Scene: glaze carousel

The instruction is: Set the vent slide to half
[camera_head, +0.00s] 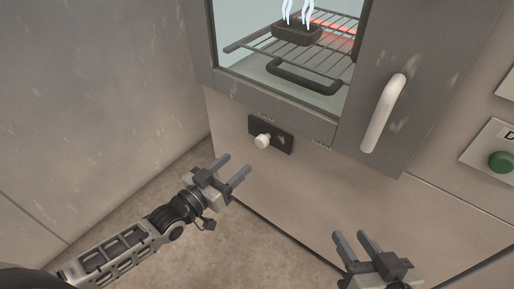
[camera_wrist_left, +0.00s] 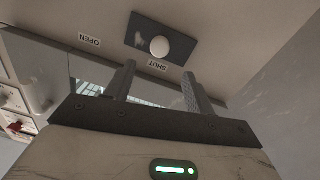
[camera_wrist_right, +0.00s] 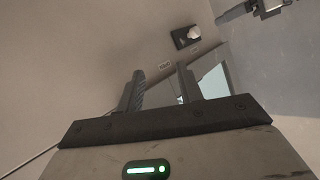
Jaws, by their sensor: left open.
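The vent slide is a dark plate (camera_head: 283,140) with a round white knob (camera_head: 262,141) on the front panel, below the oven window. The plate (camera_wrist_left: 180,50) and knob (camera_wrist_left: 159,46) show large in the left wrist view, the knob beside the SHUT label (camera_wrist_left: 157,66); the OPEN label (camera_wrist_left: 90,40) is further left. My left gripper (camera_head: 236,166) is open and empty, below the knob and apart from it. My right gripper (camera_head: 354,237) is open and empty, lower right of the plate. The right wrist view also shows the knob (camera_wrist_right: 194,32), small.
Above is an oven opening with a wire rack (camera_head: 255,42), a steaming dark dish (camera_head: 297,33) and a red glow. A door with a pale handle (camera_head: 383,112) is to its right. A green button (camera_head: 501,162) is at far right. A wall (camera_head: 90,90) stands left.

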